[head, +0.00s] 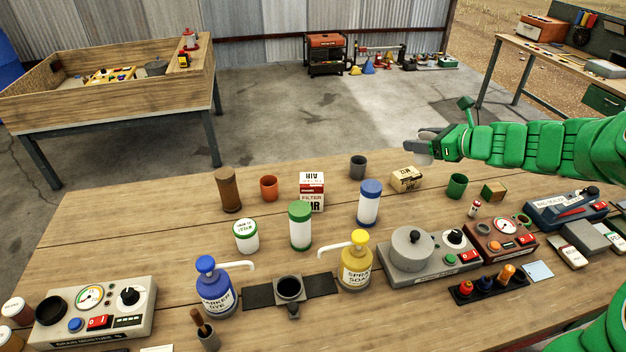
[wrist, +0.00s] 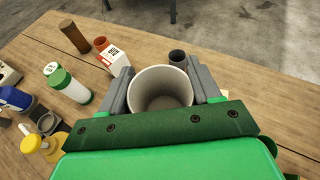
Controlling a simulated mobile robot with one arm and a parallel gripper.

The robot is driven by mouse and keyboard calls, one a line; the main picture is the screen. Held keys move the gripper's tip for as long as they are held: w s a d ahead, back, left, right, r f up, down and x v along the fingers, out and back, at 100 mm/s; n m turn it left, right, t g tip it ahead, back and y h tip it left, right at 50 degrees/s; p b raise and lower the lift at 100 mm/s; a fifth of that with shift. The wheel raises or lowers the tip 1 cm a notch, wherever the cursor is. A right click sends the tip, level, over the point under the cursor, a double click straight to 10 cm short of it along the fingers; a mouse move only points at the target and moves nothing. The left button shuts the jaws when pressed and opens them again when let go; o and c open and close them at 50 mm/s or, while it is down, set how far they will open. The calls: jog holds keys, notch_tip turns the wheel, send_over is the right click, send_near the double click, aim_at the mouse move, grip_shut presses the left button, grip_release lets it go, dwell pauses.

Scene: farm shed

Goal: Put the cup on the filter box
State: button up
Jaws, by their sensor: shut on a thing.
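My gripper (head: 427,143) is at the upper right in the head view, raised above the far edge of the workbench. It is shut on a pale cup (wrist: 162,94), whose open mouth and empty inside show between the fingers in the wrist view. In the head view the fingers largely hide the cup. The red and white filter box (head: 312,191) stands upright on the bench, left of my gripper. It also shows in the wrist view (wrist: 115,58), left of the held cup. Its visible top looks bare.
An orange cup (head: 269,188) and a brown cylinder (head: 229,190) stand left of the filter box. A dark grey cup (head: 358,167), a blue-topped container (head: 369,203) and a tan carton (head: 407,180) stand to its right. A green-topped container (head: 300,226) stands in front.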

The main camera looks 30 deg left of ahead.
notch_tip(320, 180, up, 7)
jog(key=s+a+r, duration=0.1)
jog(key=s+a, duration=0.8)
jog(key=a, duration=0.1)
jog(key=shift+a, duration=0.25)
jog(key=shift+g, duration=0.4)
jog(key=s+a, duration=0.2)
jog(key=s, duration=0.1)
jog(key=s+a, duration=0.2)
jog(key=s, duration=0.2)
jog(key=s+a+f, duration=0.1)
jog(key=s+a, duration=0.1)
jog(key=s, duration=0.2)
jog(key=shift+a, duration=0.3)
send_over(307, 177)
jog(key=shift+f, duration=9.05)
